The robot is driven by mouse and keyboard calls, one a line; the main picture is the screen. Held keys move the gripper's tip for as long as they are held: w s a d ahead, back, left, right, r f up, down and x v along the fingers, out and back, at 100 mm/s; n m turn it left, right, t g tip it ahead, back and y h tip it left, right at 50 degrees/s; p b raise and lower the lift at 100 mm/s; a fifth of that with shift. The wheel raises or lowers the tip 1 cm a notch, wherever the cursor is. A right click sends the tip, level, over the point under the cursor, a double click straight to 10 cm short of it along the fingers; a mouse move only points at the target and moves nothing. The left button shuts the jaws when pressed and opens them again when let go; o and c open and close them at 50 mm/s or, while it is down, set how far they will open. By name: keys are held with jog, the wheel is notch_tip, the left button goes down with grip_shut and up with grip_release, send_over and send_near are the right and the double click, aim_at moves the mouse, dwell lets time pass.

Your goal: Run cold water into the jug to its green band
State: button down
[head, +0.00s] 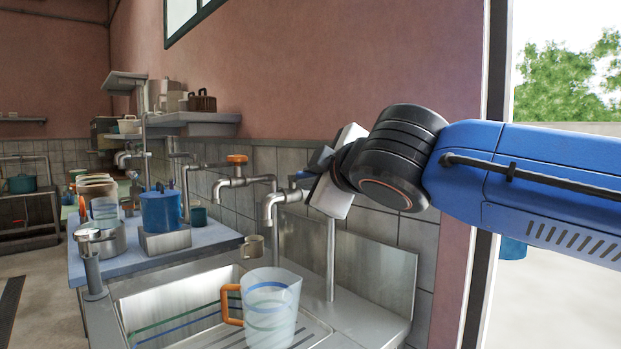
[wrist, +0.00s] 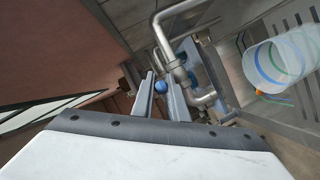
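The clear jug (head: 283,318) with an orange handle stands upright in the sink area, below the spout of the right-hand tap (head: 268,207). Blue and green bands circle it. I see no water stream, and I cannot tell the level inside. The jug also shows at the right of the wrist view (wrist: 284,62). My gripper (head: 312,172) is up at the right-hand tap. In the wrist view a blue knob (wrist: 161,87) sits between my two fingers (wrist: 160,90), which stand apart. Whether they touch the knob is unclear.
A tap with an orange handle (head: 237,159) stands to the left. The sink (head: 165,305) lies left of the jug. A metal splash panel (head: 375,275) stands to the right.

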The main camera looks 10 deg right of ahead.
jog(key=shift+a+f, duration=0.1)
jog(key=shift+a+f+m+h, duration=0.2)
jog(key=shift+m+h, duration=0.2)
jog(key=shift+h, duration=0.1)
jog(key=shift+s+a, duration=0.1)
jog(key=shift+a+m+h, duration=0.15)
jog(key=shift+m+h, duration=0.25)
jog(key=shift+h, duration=0.2)
jog(key=shift+s+a+r+m+h, duration=0.1)
jog(key=shift+a+m+h, duration=0.2)
jog(key=shift+m+h, duration=0.55)
jog(key=shift+s+a+m+h, duration=0.1)
jog(key=shift+a+m+h, duration=0.15)
jog(key=shift+m+h, duration=0.55)
jog(key=shift+h, duration=0.25)
jog(key=c, duration=1.7)
grip_release()
jog(key=shift+c, duration=0.2)
jog(key=shift+r, duration=0.1)
jog(key=shift+s, duration=0.1)
